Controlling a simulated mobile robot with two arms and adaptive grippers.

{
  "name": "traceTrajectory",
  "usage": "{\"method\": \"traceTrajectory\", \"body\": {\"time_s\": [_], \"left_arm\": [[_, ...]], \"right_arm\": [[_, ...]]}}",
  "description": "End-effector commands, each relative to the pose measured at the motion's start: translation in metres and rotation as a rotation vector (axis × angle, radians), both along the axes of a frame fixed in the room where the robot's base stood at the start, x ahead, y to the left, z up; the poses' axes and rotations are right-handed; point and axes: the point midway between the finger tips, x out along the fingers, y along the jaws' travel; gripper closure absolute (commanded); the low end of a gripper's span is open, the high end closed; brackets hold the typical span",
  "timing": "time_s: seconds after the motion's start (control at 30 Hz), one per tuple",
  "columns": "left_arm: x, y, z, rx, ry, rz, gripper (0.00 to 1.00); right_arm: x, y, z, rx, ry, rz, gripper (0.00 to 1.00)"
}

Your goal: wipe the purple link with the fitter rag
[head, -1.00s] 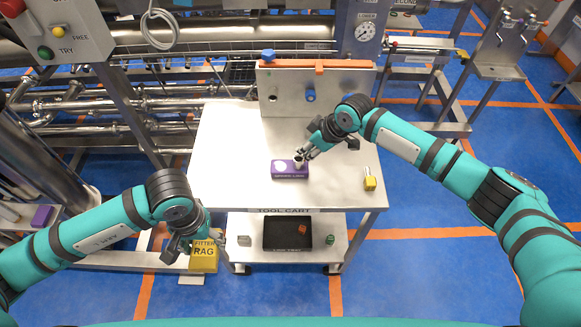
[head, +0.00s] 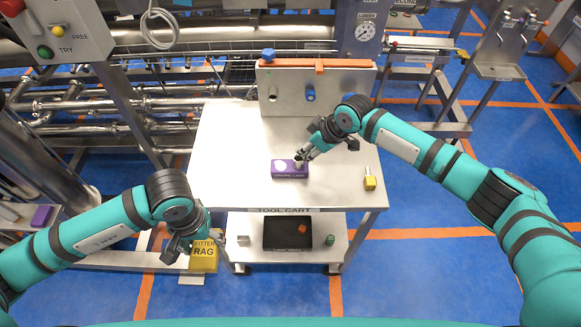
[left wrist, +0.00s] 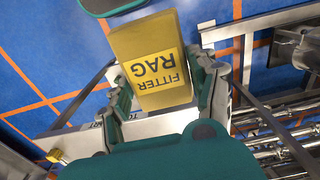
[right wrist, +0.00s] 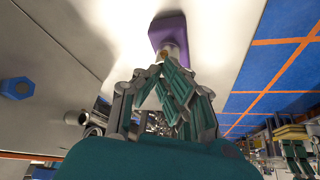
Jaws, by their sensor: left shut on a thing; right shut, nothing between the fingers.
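The purple link (head: 285,175) lies on the tool cart's top, with a whitish patch on its upper face and a small peg at its right end. In the right wrist view the purple link (right wrist: 172,29) is just beyond my fingertips. My right gripper (head: 302,157) is shut and empty, its tips close to the peg; I cannot tell if they touch. My left gripper (head: 188,245) is shut on the yellow fitter rag (head: 204,257), in front of the cart's left corner. In the left wrist view the rag (left wrist: 150,45) sits between both fingers, its lettering visible.
The tool cart (head: 230,140) has an upright panel (head: 340,95) with knobs at its back. A yellow block with a silver pin (head: 370,183) stands at the right. The lower shelf holds a black tray (head: 275,235) and small blocks. The cart's left top is clear.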

Motion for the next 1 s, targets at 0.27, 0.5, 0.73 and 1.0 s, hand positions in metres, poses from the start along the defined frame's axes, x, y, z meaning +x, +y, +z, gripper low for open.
{"method": "traceTrajectory", "body": {"time_s": [0.27, 0.5, 0.73, 1.0], "left_arm": [[0.000, 0.000, -0.004, 0.000, 0.000, 0.000, 0.66], [0.000, 0.000, -0.005, 0.000, 0.000, 0.000, 0.66], [0.000, 0.000, 0.005, 0.000, 0.000, 0.000, 0.66], [0.000, 0.000, 0.026, 0.000, 0.000, 0.000, 0.66]], "right_arm": [[0.000, 0.000, -0.006, 0.000, 0.000, 0.000, 1.00], [0.000, 0.000, -0.009, 0.000, 0.000, 0.000, 1.00], [0.000, 0.000, 0.002, 0.001, 0.000, 0.000, 1.00], [0.000, 0.000, 0.024, 0.000, 0.000, 0.000, 1.00]]}}
